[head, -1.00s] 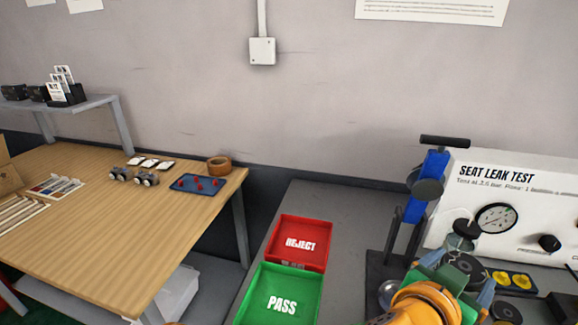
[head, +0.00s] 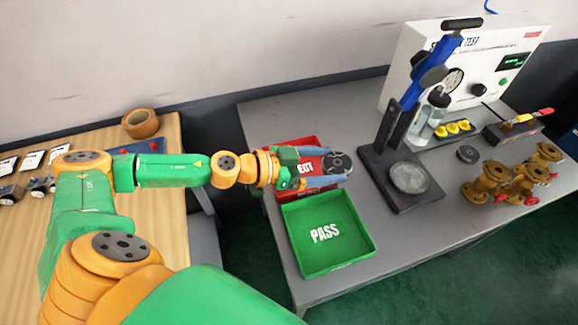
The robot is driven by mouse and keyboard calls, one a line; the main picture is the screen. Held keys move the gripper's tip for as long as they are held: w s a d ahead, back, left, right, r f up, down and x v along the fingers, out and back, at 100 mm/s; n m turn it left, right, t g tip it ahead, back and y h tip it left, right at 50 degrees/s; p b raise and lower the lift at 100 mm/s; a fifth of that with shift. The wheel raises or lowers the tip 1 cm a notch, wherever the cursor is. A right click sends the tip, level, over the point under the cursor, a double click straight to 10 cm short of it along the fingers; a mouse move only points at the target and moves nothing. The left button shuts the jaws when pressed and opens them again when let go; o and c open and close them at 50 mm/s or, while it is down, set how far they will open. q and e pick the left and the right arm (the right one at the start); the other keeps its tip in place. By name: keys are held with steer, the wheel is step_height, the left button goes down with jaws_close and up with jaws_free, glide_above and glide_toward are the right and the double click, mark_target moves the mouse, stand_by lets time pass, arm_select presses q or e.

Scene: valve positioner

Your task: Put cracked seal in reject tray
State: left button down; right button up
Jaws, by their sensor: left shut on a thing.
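My left gripper (head: 317,172) is shut on a dark grey round seal (head: 338,162) with small marks or holes on its face. The gripper holds the seal at the right side of the red reject tray (head: 308,158). I cannot tell how high the seal is above the tray, and any crack is too small to see. The gripper and forearm hide part of the tray and its label. My right gripper is not in view.
The green pass tray (head: 325,232) lies directly in front of the reject tray. A press stand (head: 402,175) with a blue column stands to the right. Another dark disc (head: 468,154) and brass valves (head: 522,182) are further right. The grey bench (head: 300,98) behind is clear.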

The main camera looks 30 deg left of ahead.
arm_select(q)
steer(key=w+a+f+b, duration=0.1)
steer(key=a+f+b, duration=0.1)
steer(key=w+a+f+b, duration=0.1)
steer(key=a+b, duration=0.1)
steer(key=a, duration=0.1)
steer(key=a+f+b, duration=0.2)
steer(key=shift+w+a+f, duration=0.35)
steer(key=shift+w, duration=0.05)
steer(key=a+f, duration=0.1)
steer(key=w+a+f+b, duration=0.1)
steer(key=a+f, duration=0.1)
steer(key=shift+w, duration=0.1)
steer(key=shift+a+f+b, duration=0.15)
steer(key=shift+f+b, duration=0.1)
steer(key=shift+f, duration=0.65)
steer(key=shift+a+f+b, duration=0.1)
steer(key=shift+f+b, duration=0.1)
steer(key=shift+f, duration=0.7)
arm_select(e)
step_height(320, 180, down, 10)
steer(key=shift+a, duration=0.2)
arm_select(q)
steer(key=shift+f, duration=0.25)
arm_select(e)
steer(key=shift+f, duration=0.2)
